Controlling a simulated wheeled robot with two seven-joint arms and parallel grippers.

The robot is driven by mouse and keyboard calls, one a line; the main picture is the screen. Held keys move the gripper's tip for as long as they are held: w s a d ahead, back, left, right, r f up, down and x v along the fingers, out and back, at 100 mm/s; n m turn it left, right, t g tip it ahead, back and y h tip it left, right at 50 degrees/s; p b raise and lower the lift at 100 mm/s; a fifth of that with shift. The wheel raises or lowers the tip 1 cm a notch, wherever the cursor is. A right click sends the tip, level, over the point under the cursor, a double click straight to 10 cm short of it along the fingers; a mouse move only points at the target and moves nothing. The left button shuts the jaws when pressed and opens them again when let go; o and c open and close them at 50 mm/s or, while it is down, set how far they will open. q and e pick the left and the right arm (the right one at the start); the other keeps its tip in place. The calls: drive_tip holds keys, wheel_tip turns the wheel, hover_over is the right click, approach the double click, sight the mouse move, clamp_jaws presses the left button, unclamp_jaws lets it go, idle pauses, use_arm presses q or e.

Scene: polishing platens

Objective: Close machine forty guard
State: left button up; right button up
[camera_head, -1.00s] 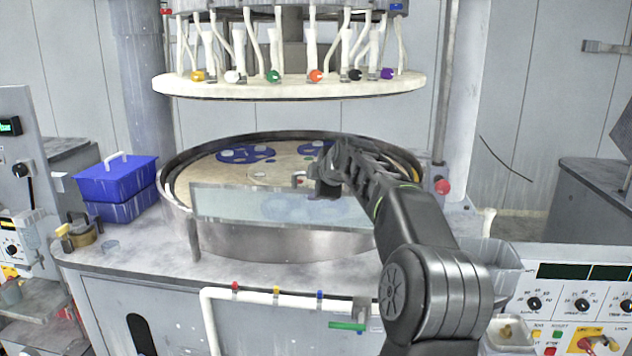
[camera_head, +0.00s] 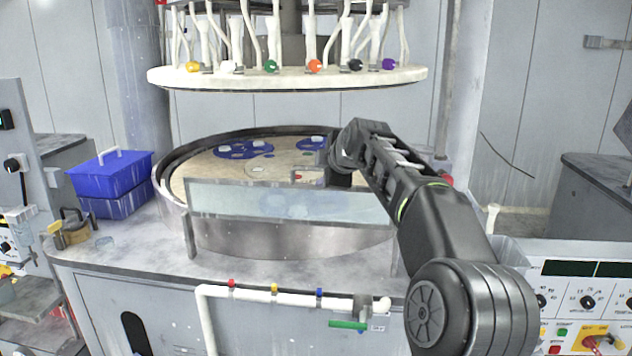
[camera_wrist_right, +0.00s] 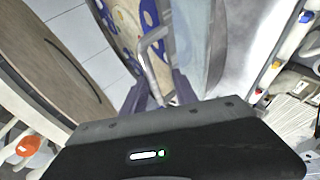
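The guard (camera_head: 235,200) is a clear, framed panel standing at the front rim of the round polishing platen (camera_head: 205,180). It also shows in the right wrist view (camera_wrist_right: 192,35). My right arm reaches in over the panel's right part, and the right gripper (camera_head: 318,178) is low behind its top edge, partly hidden by the arm. In the wrist view its two fingers (camera_wrist_right: 158,92) are apart, with a bent metal handle (camera_wrist_right: 143,62) running between them. Whether they touch the handle is unclear. My left gripper is not in view.
A pale upper disc (camera_head: 290,77) with coloured knobs hangs above the platen. Blue carriers (camera_head: 245,150) lie on the platen. Blue bins (camera_head: 112,180) stand at left, a control panel (camera_head: 585,300) at right. A white pipe (camera_head: 255,292) runs along the front.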

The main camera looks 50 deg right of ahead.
drive_tip(key=v, duration=0.4)
drive_tip(key=shift+w+a+r+b, duration=0.1)
drive_tip(key=shift+a+b, duration=0.2)
drive_tip(key=shift+a, duration=0.1)
drive_tip(key=shift+a, duration=0.1)
